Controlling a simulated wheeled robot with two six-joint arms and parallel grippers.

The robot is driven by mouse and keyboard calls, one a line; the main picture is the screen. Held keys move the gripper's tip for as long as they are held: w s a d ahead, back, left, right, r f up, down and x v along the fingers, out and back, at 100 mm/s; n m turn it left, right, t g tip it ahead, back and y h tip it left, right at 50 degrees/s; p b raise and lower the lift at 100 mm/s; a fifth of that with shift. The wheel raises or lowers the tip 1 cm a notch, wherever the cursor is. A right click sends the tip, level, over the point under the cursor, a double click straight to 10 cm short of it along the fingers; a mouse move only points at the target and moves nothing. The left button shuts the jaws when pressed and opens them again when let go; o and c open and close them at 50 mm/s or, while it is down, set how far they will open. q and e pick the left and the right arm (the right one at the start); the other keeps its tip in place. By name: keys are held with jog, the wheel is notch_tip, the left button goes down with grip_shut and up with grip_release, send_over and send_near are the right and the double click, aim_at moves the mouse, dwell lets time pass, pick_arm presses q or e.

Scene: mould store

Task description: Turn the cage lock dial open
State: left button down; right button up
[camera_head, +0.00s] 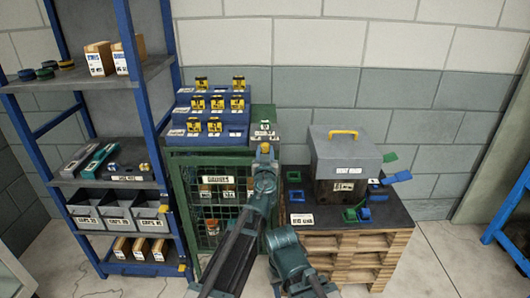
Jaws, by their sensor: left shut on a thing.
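The green cage (178,205) stands in the middle, its mesh door (214,243) facing me and closed as far as I see. A white label plate (265,127) is on the green panel at its upper right. My left gripper (265,152) is just below that plate, at the cage's right front side, shut on the cage lock dial. The gripper covers the dial, so its turn position cannot be read. My left arm hides the cage's lower right part. My right gripper is not in view.
A blue-framed shelf rack (125,72) with bins and boxes stands left of the cage. A grey box with a yellow handle (345,152) stands on the pallet stack (350,250) at right.

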pick_arm(q)
jog(key=shift+m, duration=0.4)
jog(key=m, duration=0.3)
jog(key=shift+m, duration=0.4)
jog(key=m, duration=0.4)
jog(key=shift+m, duration=0.3)
jog(key=m, duration=0.4)
jog(key=shift+f+m, duration=0.1)
jog(key=shift+m, duration=2.1)
jog(key=shift+s+m, duration=0.1)
jog(key=shift+m, duration=0.2)
jog(key=c, duration=0.5)
grip_release()
